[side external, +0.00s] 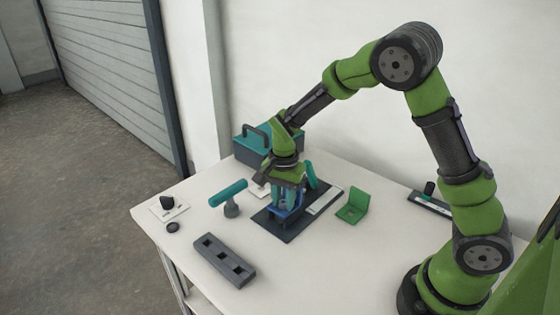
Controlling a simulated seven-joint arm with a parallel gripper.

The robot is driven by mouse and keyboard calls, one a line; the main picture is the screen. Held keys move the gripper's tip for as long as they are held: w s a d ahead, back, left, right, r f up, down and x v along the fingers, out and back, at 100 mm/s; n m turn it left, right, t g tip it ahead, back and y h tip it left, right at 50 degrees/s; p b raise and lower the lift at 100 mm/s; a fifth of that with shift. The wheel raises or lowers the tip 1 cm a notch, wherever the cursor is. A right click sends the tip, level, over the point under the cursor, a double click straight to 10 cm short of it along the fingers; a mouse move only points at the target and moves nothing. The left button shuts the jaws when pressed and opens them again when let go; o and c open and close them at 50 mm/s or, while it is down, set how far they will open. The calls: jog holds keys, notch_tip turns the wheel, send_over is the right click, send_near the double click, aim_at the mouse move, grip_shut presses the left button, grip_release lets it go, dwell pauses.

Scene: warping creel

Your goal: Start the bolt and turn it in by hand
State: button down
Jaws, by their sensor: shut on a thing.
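My gripper (287,199) points straight down over a blue fixture (284,212) standing on a dark plate (272,230). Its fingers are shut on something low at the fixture. The bolt cannot be made out; the fingers and fixture hide what is between them, so I cannot tell how it sits or whether it is in a hole. A teal rounded part (311,174) stands tilted just behind and to the right of the gripper.
A dark block with square holes (224,260) lies in front. A green bracket (353,206) sits right. A teal toolbox (246,150) stands behind. The white table's front right is clear.

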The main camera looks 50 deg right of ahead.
aim_at(283, 202)
jog(key=m, duration=1.4)
jog(key=shift+m, duration=0.3)
jog(key=c, duration=0.8)
grip_release()
jog(key=shift+d, duration=0.15)
jog(key=shift+c, duration=1)
jog(key=shift+o, duration=1)
jog(key=shift+w+d+r, duration=0.1)
jog(key=shift+r, duration=2.45)
notch_tip(283, 202, up, 17)
jog(key=shift+a+f, duration=0.15)
jog(key=shift+a, duration=0.1)
